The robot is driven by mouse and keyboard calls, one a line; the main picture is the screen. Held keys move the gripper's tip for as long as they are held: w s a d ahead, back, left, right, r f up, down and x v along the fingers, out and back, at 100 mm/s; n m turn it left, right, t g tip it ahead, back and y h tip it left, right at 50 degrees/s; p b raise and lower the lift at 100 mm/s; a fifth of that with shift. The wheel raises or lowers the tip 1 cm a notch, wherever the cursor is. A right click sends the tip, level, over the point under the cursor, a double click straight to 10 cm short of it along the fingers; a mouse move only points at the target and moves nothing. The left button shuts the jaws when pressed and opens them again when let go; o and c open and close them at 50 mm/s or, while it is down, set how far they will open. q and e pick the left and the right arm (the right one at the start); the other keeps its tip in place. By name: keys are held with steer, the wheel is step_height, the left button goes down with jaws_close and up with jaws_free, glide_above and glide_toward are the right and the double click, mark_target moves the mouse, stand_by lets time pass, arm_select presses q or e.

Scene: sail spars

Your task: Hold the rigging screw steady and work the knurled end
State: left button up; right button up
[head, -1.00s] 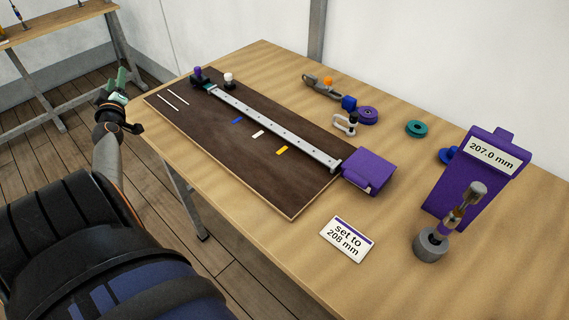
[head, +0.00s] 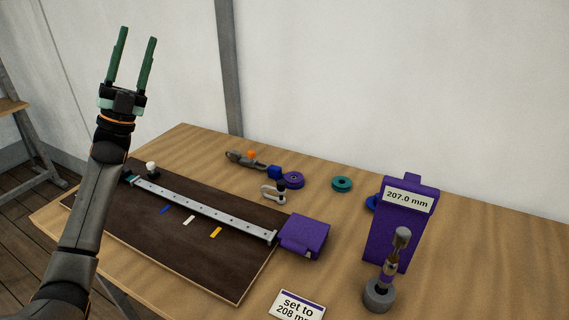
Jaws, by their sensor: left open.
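The rigging screw (head: 391,268) appears to be the slim upright piece at the right, with a grey knob-like top (head: 402,238) and a bronze-coloured middle. It stands in a round grey base (head: 378,296), in front of the purple display stand (head: 391,225) that reads 207.0 mm. A card (head: 297,305) at the front edge of the picture reads "set to 208 mm" and is partly cut off. My left gripper (head: 138,34) is raised at the upper left, fingers pointing up, open and empty, far from the screw. My right gripper is out of view.
A dark board (head: 180,240) carries a long metal rail (head: 205,209) ending at a purple block (head: 304,237). A shackle (head: 272,193), purple ring (head: 292,181), teal ring (head: 342,184) and grey fitting (head: 245,160) lie behind it. The table's right side is mostly clear.

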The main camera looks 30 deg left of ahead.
mark_target(384, 282)
arm_select(q)
steer(key=w+d+f+m+g+h, duration=0.25)
steer(key=d+f+m+g, duration=0.35)
steer(key=d, duration=0.3)
steer(key=w+d+f+m+g+h, duration=0.2)
steer(key=d+f+m+g+h, duration=0.2)
steer(key=d+m+g, duration=0.4)
steer(key=w+d+f+m+g+h, duration=0.25)
steer(key=d+f+m+g, duration=0.25)
steer(key=d+m, duration=0.35)
steer(key=s+d+f+m+g+y, duration=0.2)
steer(key=d+f+m+g, duration=0.1)
steer(key=d+f, duration=0.4)
steer(key=s+d+f+m+g+y, duration=0.2)
steer(key=d+f+m+g, duration=0.1)
steer(key=d+f, duration=0.3)
steer(key=s+d+f+m+g+y, duration=0.1)
steer(key=d+f+m+g+y, duration=0.1)
steer(key=d+f, duration=0.5)
steer(key=shift+s+d+f+m+g, duration=0.1)
steer(key=shift+s+d+m+g, duration=0.05)
steer(key=shift+d+m, duration=0.4)
steer(key=shift+s+d+f+m+g, duration=0.1)
steer(key=shift+d+f+m+g, duration=0.1)
steer(key=shift+d+m, duration=0.3)
steer(key=shift+s+d+f+m+g, duration=0.15)
steer(key=shift+d+m, duration=0.15)
steer(key=shift+d, duration=0.4)
steer(key=shift+r, duration=0.15)
jaws_close()
